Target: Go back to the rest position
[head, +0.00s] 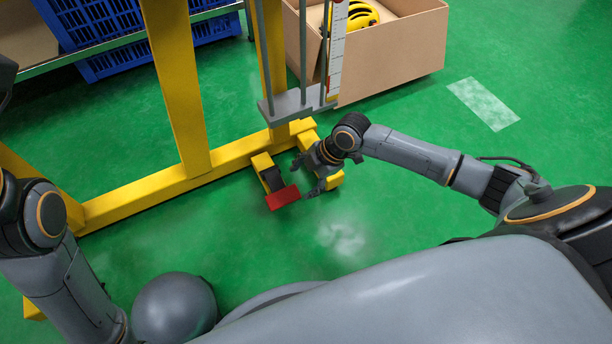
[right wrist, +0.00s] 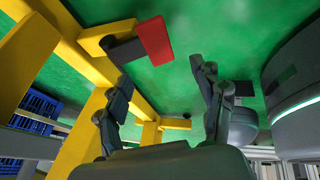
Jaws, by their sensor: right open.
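My right gripper (head: 305,178) is open and empty at the foot of the yellow drop tower. It also shows in the right wrist view (right wrist: 160,92), with its two fingers apart and nothing between them. Just left of it in the head view is a red pedal (head: 283,197) on a dark arm fixed to a yellow base bar. The red pedal also shows in the right wrist view (right wrist: 155,41), beyond the fingertips and apart from them. My left arm comes in at the lower left of the head view, and its gripper is out of the picture.
The yellow frame (head: 180,90) stands close to my right gripper. A grey plate (head: 290,106) with rods and a white scale hangs above. A cardboard box (head: 395,50) holding a yellow helmet (head: 357,15) stands behind. Blue crates (head: 160,58) are at the upper left.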

